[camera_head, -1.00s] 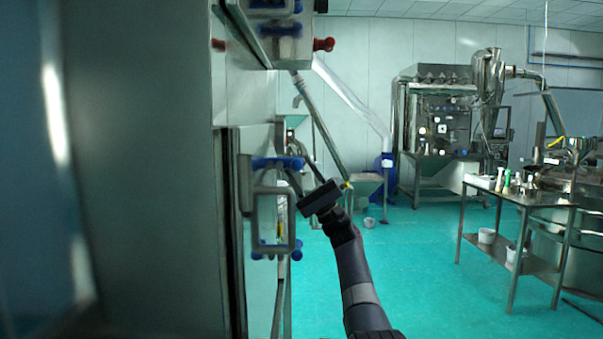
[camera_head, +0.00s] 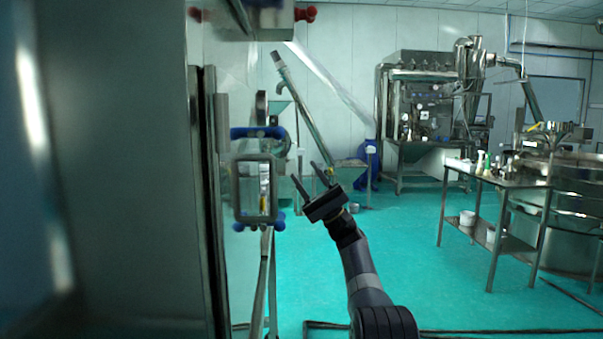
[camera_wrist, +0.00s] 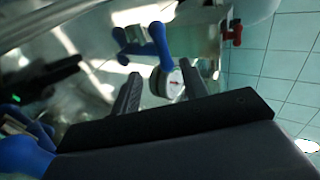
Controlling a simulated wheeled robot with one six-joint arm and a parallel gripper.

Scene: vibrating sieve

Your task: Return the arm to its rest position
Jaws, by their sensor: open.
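My gripper (camera_head: 311,182) is in the middle of the head view, with its two dark fingers spread apart and nothing between them. It points up and to the left. It is just right of a metal frame with blue knobs (camera_head: 237,189) on the large steel machine, with a gap between them in the picture. In the wrist view my gripper (camera_wrist: 157,95) shows its two fingers apart, with a round white gauge (camera_wrist: 168,84) and a blue handle (camera_wrist: 159,42) beyond them.
The large steel cabinet (camera_head: 120,150) fills the left side. A steel table (camera_head: 500,176) with bottles and tubs stands at right. A machine with pipes (camera_head: 420,110) stands at the back. Green floor (camera_head: 410,250) is open between. A red knob (camera_wrist: 233,33) shows in the wrist view.

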